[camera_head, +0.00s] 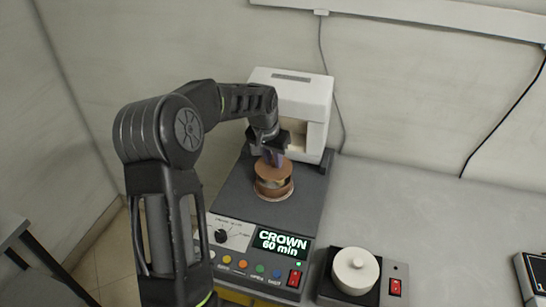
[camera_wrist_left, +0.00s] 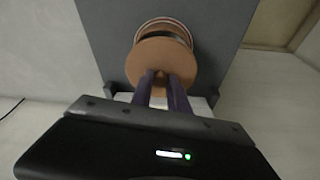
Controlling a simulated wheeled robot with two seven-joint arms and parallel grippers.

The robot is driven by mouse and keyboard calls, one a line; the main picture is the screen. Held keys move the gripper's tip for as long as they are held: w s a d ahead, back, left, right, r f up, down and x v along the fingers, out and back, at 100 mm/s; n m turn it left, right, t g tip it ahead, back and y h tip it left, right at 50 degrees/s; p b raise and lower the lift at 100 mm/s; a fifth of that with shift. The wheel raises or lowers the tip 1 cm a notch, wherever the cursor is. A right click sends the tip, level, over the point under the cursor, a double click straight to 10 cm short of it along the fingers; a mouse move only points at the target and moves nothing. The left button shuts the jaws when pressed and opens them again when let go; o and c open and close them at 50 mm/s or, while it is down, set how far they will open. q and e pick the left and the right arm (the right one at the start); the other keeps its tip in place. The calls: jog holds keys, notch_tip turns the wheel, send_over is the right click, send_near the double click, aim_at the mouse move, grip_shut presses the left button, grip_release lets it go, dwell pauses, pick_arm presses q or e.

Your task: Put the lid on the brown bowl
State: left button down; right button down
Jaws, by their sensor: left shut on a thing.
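The brown bowl (camera_head: 274,194) stands on the dark top plate of a device; in the left wrist view its rim (camera_wrist_left: 163,24) shows behind the lid. The round brown lid (camera_head: 270,168) is just above the bowl, with a lighter band visible between them in the head view. My left gripper (camera_head: 272,156) is shut on the lid's knob from above. In the left wrist view the two fingers (camera_wrist_left: 164,84) grip the knob, and the lid (camera_wrist_left: 158,58) covers part of the bowl. Whether the lid's edge touches the bowl I cannot tell. My right gripper is not in view.
A white machine housing (camera_head: 303,100) stands close behind the bowl. The device's front panel (camera_head: 232,240) has a dial, coloured buttons and a display reading "CROWN 60 min". A white round pot (camera_head: 356,271) sits on a smaller unit at right. The grey table (camera_head: 430,220) is clear beyond.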

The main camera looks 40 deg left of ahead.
pick_arm(q)
jog(key=shift+f+b, duration=0.85)
jog(key=shift+f, duration=0.6)
jog(key=shift+f+b, duration=0.4)
jog(key=shift+b, duration=0.1)
dwell(0.7)
dwell(0.3)
jog(key=c, duration=0.7)
grip_release()
jog(key=shift+r, duration=0.1)
jog(key=shift+r+p, duration=2.3)
jog(key=shift+r, duration=1.15)
